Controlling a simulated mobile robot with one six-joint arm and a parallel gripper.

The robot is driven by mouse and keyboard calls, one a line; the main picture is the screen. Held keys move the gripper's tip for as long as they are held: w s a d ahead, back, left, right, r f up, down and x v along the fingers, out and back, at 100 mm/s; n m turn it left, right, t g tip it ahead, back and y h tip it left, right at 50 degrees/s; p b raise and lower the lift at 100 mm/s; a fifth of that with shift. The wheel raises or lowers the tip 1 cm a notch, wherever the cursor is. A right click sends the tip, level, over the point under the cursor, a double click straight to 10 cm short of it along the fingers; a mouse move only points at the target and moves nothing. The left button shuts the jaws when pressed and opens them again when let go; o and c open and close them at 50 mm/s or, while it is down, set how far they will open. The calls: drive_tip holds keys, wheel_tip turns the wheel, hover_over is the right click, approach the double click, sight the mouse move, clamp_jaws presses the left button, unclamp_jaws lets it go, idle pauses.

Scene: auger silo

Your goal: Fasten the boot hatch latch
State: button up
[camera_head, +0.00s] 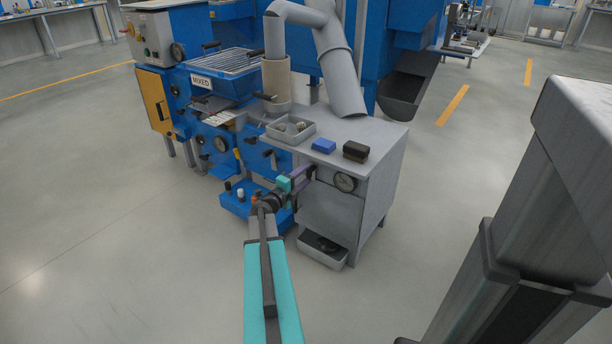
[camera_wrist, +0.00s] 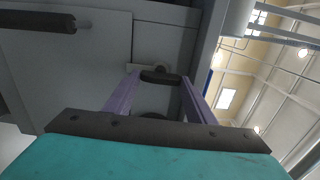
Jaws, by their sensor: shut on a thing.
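The boot hatch latch is a small dark bar (camera_wrist: 160,78) on a pale plate, mounted on the grey panel (camera_wrist: 95,62) in the wrist view. My gripper (camera_wrist: 157,82) has its two purple fingers on either side of the dark bar and is shut on it. In the head view my gripper (camera_head: 309,172) reaches the grey cabinet's front, left of a round gauge (camera_head: 345,182). The latch itself is hidden there by the fingers. I cannot tell whether the latch is fully turned.
A dark bar handle (camera_wrist: 36,20) sticks out at the upper left of the wrist view. The cabinet top (camera_head: 375,128) holds a grey tray (camera_head: 290,139), a blue block (camera_head: 323,146) and a dark block (camera_head: 355,151). A low bin (camera_head: 322,257) sits below.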

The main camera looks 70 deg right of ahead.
drive_tip(key=o, duration=0.9)
drive_tip(key=shift+s+f, duration=0.1)
drive_tip(key=shift+s, duration=0.15)
drive_tip(key=shift+c, duration=0.2)
drive_tip(key=shift+o, duration=0.9)
drive_tip(key=shift+w, duration=0.15)
drive_tip(key=shift+w+a, duration=0.1)
drive_tip(key=shift+a, duration=0.05)
drive_tip(key=v, duration=0.7)
drive_tip(key=shift+a, duration=0.3)
